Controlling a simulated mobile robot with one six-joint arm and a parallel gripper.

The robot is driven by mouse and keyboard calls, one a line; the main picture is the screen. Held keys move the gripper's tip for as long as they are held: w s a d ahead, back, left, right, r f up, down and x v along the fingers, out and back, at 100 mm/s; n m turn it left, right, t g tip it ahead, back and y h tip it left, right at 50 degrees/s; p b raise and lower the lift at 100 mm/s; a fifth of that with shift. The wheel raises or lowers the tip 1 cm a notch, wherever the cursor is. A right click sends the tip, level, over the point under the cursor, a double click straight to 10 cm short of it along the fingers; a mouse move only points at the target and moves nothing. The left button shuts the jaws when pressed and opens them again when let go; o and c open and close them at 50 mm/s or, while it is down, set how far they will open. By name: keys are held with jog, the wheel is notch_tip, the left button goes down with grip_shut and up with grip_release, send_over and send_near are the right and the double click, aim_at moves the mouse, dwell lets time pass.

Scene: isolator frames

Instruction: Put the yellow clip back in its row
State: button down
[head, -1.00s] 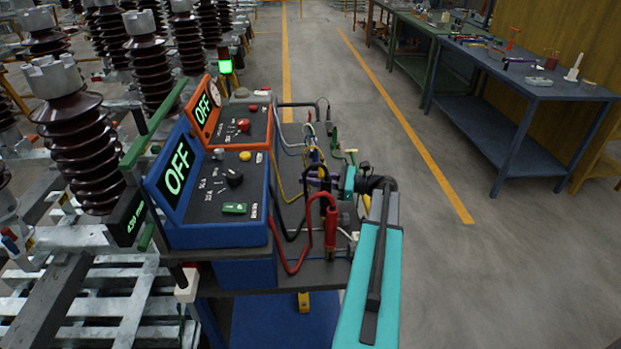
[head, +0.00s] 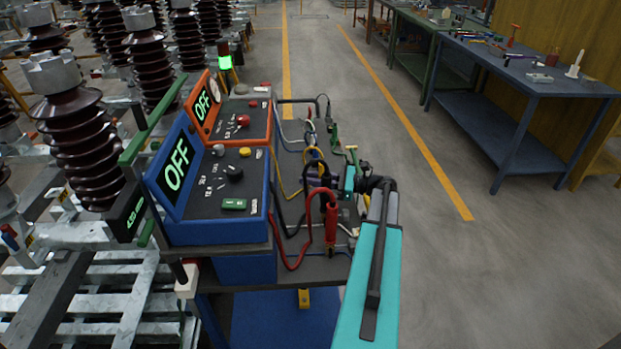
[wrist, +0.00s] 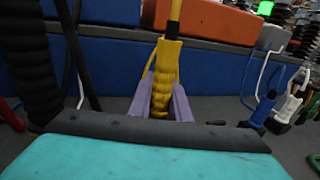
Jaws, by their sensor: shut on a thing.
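In the wrist view the yellow clip (wrist: 166,72) stands roughly upright, its yellow cable running up from its top. The purple fingers of my gripper (wrist: 163,104) are shut on it from both sides. Its lower end is partly hidden behind the dark bar of my wrist. In the head view my gripper (head: 320,172) is over the right side of the cart top, beside the blue control box (head: 220,233). The row's places cannot be told apart clearly.
A red clip (head: 331,222) stands close in front of my gripper, with a red cable loop. A green clip (head: 334,140) is beyond it. Blue (wrist: 262,108) and white (wrist: 290,103) clips stand right of the yellow one. An orange control box (head: 240,120) stands behind the blue one.

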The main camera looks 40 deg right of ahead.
jog(key=shift+f, duration=0.6)
jog(key=c, duration=1.6)
grip_release()
jog(key=shift+o, duration=0.2)
jog(key=b+v, duration=0.2)
jog(key=v, duration=1.2)
jog(key=shift+b, duration=0.3)
jog(key=shift+w, duration=0.1)
